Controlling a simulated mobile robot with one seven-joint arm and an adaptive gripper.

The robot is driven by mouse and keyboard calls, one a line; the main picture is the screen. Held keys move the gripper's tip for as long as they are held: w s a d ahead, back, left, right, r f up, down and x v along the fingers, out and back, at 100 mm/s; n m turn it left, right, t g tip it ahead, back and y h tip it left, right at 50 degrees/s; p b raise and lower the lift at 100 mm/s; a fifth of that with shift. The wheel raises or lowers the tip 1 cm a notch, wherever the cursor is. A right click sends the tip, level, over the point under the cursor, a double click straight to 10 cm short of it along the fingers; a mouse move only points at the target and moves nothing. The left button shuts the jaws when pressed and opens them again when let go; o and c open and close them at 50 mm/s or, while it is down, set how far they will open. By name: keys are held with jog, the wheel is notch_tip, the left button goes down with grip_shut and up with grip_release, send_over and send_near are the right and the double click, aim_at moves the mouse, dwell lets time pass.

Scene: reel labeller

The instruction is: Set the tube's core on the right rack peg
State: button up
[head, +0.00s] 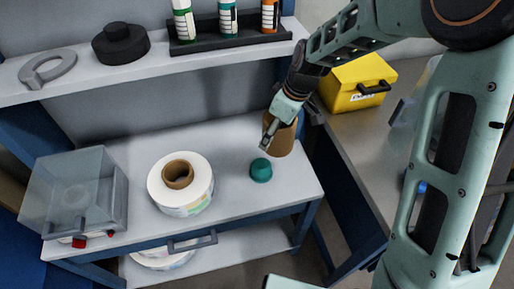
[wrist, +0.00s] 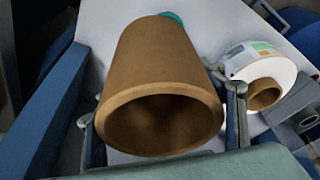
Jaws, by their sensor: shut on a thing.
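A brown cardboard core (head: 283,138) is held in my gripper (head: 272,128) above the right end of the workbench. It fills the middle of the wrist view (wrist: 160,65), its open end facing the camera, with a finger on each side. My gripper is shut on it. A short teal cylinder (head: 261,170) stands on the bench just below and left of the core; in the wrist view it shows partly behind the core's far end (wrist: 172,17). I cannot make out the right rack peg in either view.
A white label roll (head: 200,190) with a brown core sits mid-bench, left of the teal cylinder. A clear box (head: 70,195) stands at the left end. The shelf (head: 185,68) above carries a black bottle rack (head: 202,46). A yellow case (head: 355,84) sits on the right-hand counter.

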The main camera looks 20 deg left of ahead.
aim_at(257, 162)
jog(key=shift+s+a+f+n+g+b, duration=0.1)
jog(key=shift+s+a+f+n+b, duration=0.15)
jog(key=shift+a+f+n+b, duration=0.5)
jog(key=shift+s+a+f+n+g+b, duration=0.1)
jog(key=shift+s+a+f+n+b, duration=0.2)
jog(key=shift+a+f, duration=0.85)
jog(key=shift+s+a+f+n+g+b, duration=0.15)
jog(key=shift+a+f+n+b, duration=0.35)
jog(key=shift+f, duration=0.95)
jog(key=shift+d+f, duration=0.1)
jog(key=shift+f, duration=0.05)
jog(key=shift+d+f+b+x, duration=0.1)
jog(key=shift+d+b+x, duration=0.2)
jog(key=shift+b+x, duration=0.85)
jog(key=shift+d+f+b+x, duration=0.1)
jog(key=shift+d+b+x, duration=0.2)
jog(key=shift+b+x, duration=0.85)
jog(key=shift+d+b+x, duration=0.3)
jog(key=shift+b+x, duration=0.55)
jog(key=shift+x, duration=0.55)
jog(key=o, duration=1.3)
jog(key=shift+c, duration=0.2)
jog(key=v, duration=1.2)
